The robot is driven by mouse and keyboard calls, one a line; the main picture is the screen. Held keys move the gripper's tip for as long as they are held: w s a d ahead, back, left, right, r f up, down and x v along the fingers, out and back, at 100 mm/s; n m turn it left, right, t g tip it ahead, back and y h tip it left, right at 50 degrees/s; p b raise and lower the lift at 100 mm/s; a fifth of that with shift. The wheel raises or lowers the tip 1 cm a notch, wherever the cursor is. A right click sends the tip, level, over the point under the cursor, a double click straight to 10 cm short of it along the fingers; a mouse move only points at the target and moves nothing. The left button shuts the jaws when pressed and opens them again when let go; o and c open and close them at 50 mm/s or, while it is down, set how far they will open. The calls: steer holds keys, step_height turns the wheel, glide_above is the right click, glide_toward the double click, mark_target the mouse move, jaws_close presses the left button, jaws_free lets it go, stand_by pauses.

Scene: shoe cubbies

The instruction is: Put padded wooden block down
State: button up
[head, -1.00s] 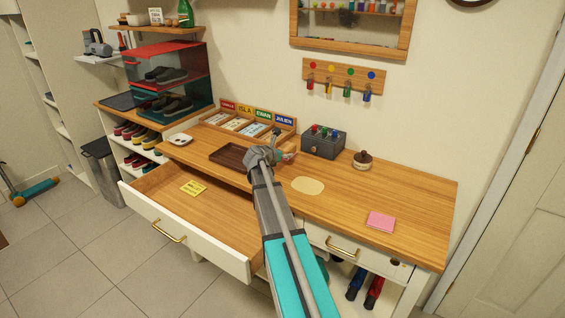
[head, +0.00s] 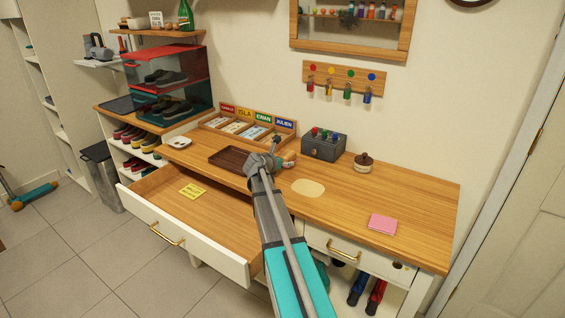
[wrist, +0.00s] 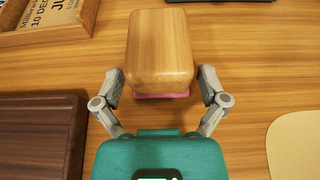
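The padded wooden block (wrist: 160,48) has rounded edges and a pink pad along its lower side. In the wrist view it is upright above or on the wooden worktop; contact underneath is hard to see. My gripper (wrist: 161,82) has one finger on each side of the block, with narrow gaps showing, so it looks open around it. In the head view my gripper (head: 283,152) is over the worktop, just right of the dark brown tray (head: 228,163), and the block is small and mostly hidden there.
The worktop (head: 400,194) has clear room to the right, with a pale oval mat (head: 308,187) and a pink pad (head: 382,224). A grey box with coloured knobs (head: 323,147) and a lidded round pot (head: 363,163) stand behind. An open drawer (head: 205,210) juts out at front left.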

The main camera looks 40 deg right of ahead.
steer(key=shift+r, duration=0.1)
stand_by(0.4)
steer(key=shift+r, duration=0.15)
steer(key=p+v, duration=0.5)
steer(key=v, duration=0.7)
steer(key=shift+s, duration=0.1)
stand_by(0.3)
